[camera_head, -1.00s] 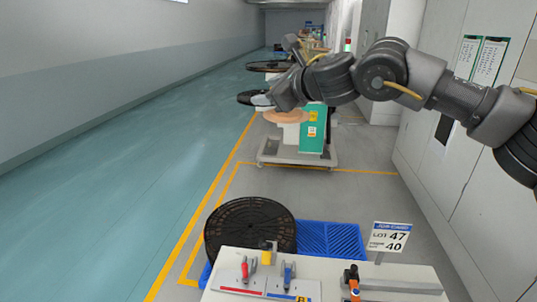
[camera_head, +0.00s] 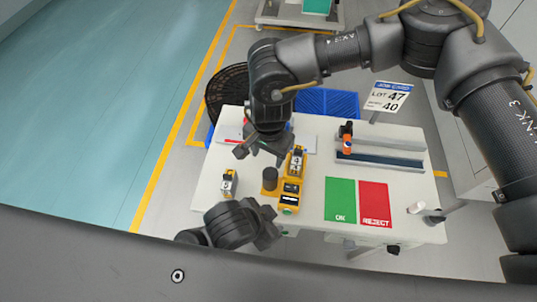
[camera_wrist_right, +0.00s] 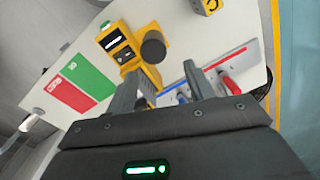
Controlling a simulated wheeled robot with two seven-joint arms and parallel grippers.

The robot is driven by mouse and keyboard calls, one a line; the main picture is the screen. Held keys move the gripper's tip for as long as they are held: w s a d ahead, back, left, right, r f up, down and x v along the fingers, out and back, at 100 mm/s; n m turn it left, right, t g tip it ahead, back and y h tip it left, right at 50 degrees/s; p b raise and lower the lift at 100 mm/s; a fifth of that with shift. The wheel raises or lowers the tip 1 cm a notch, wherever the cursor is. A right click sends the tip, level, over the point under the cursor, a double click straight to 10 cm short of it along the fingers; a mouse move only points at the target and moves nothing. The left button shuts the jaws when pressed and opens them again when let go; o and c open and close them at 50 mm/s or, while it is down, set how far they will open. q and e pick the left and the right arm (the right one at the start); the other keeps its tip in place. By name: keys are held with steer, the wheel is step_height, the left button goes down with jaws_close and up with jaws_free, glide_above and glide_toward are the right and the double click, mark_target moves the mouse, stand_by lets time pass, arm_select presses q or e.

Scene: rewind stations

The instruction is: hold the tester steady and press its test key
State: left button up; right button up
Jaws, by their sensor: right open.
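The yellow tester (camera_head: 291,196) lies on the white table with a dark display and a green part at its near end. A dark round knob (camera_head: 269,177) on a yellow base sits at its left side. The tester also shows in the right wrist view (camera_wrist_right: 121,48). My right gripper (camera_head: 262,156) is open above the table, just behind and left of the tester. Its two fingers (camera_wrist_right: 163,80) show apart and empty in the right wrist view. My left gripper (camera_head: 244,223) is near the table's front edge, in front of the tester; its jaw opening is not clear.
A small yellow-and-white block (camera_head: 229,183) stands at the left. A green OK mat (camera_head: 340,200) and red REJECT mat (camera_head: 374,203) lie to the right. Behind are an orange-and-black tool (camera_head: 347,138), a grey rail (camera_head: 385,146), a job card (camera_head: 388,96) and a blue crate (camera_head: 327,103).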

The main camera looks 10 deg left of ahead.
mark_target(269, 174)
steer(key=shift+s+d+f+n, duration=0.3)
steer(key=shift+s+d+f, duration=0.1)
step_height(269, 174, down, 11)
steer(key=shift+r, duration=0.15)
steer(key=shift+c, duration=0.3)
arm_select(q)
steer(key=shift+c, duration=0.2)
arm_select(e)
steer(key=c, duration=0.9)
arm_select(q)
jaws_close()
arm_select(e)
steer(key=shift+c, duration=0.2)
stand_by(0.6)
